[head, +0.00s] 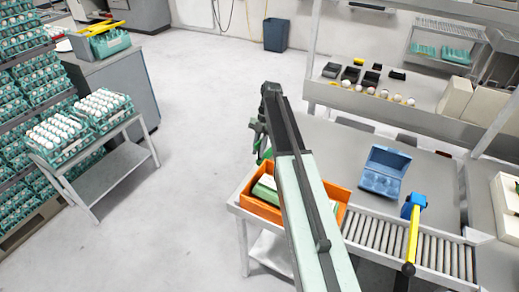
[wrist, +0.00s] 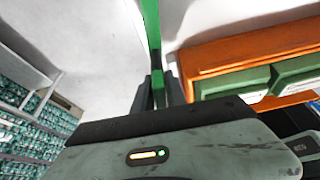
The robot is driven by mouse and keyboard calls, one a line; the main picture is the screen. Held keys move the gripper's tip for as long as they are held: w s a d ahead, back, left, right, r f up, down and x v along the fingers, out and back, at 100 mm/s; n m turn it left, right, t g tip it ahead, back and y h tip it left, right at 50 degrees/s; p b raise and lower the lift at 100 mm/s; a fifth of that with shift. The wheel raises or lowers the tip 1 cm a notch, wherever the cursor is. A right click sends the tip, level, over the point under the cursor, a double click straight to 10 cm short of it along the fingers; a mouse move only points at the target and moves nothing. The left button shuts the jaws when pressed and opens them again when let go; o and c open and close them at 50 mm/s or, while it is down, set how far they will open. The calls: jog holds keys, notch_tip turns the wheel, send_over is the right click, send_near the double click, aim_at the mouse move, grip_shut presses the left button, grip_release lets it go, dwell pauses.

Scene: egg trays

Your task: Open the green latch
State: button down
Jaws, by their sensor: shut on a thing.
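A narrow green bar, which looks like the green latch (wrist: 153,35), runs down from the top edge of the wrist view. Its lower end lies between the two dark fingers of my gripper (wrist: 158,90), which is shut on it. In the head view my gripper (head: 262,135) is at the far end of my arm, just beyond and above the left end of the orange crate. A small bit of green (head: 264,155) shows just below it there. What the latch is fixed to is hidden or out of view.
The orange crate (head: 330,190) holds green-and-white boxes and stands close to the right of my gripper, partly behind my arm. A blue carton (head: 384,172), a roller conveyor (head: 440,250) and a yellow-handled tool (head: 413,235) are further right. Open floor (head: 200,110) lies left.

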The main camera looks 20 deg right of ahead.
jog(key=shift+s+a, duration=0.15)
jog(key=c, duration=1.4)
grip_release()
jog(key=shift+r, duration=0.15)
jog(key=p+v, duration=0.7)
jog(key=shift+r, duration=0.35)
jog(key=shift+d+f, duration=0.1)
jog(key=shift+d, duration=0.15)
